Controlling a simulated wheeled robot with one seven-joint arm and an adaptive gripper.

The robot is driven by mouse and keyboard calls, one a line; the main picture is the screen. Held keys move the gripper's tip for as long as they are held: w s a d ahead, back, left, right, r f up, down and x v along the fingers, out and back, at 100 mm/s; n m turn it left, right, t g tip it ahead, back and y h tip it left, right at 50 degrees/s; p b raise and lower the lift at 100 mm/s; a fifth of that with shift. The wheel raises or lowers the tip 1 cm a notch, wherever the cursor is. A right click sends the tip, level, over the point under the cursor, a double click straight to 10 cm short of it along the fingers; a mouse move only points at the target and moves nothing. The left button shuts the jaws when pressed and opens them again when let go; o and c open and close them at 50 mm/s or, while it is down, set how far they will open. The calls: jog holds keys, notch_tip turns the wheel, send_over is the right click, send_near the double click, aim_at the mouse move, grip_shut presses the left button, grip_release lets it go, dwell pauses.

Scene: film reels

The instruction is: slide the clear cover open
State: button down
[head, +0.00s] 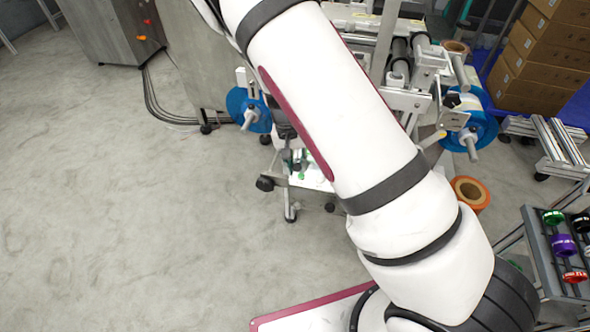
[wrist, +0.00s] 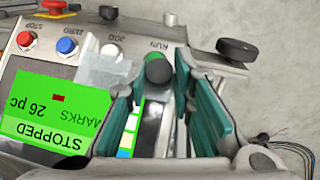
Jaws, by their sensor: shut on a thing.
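The clear cover (wrist: 103,71) looks like a small translucent plate lying on the control panel, just below the JOG label in the wrist view. A dark round knob (wrist: 158,70) stands beside it, by the RUN label. My gripper (wrist: 159,68) has its teal fingers on either side of this knob and is shut on it. The left finger is close to the cover's right edge. I cannot tell whether the knob belongs to the cover. In the head view my arm hides most of the panel.
The panel has a red STOP button (wrist: 25,40), a blue ZERO button (wrist: 66,46) and a green screen (wrist: 45,115) reading STOPPED. A black knob (wrist: 237,50) stands at the right. Loose cables (wrist: 285,145) lie lower right. The floor (head: 130,220) at left is clear.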

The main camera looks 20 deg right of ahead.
jog(key=shift+w+d+r, duration=0.35)
jog(key=shift+w+r, duration=0.1)
jog(key=shift+r, duration=0.15)
jog(key=c, duration=1.4)
grip_release()
jog(key=shift+f, duration=0.1)
jog(key=r, duration=0.4)
jog(key=a+r, duration=0.1)
jog(key=r, duration=0.7)
jog(key=shift+w+a, duration=0.25)
jog(key=shift+w, duration=0.05)
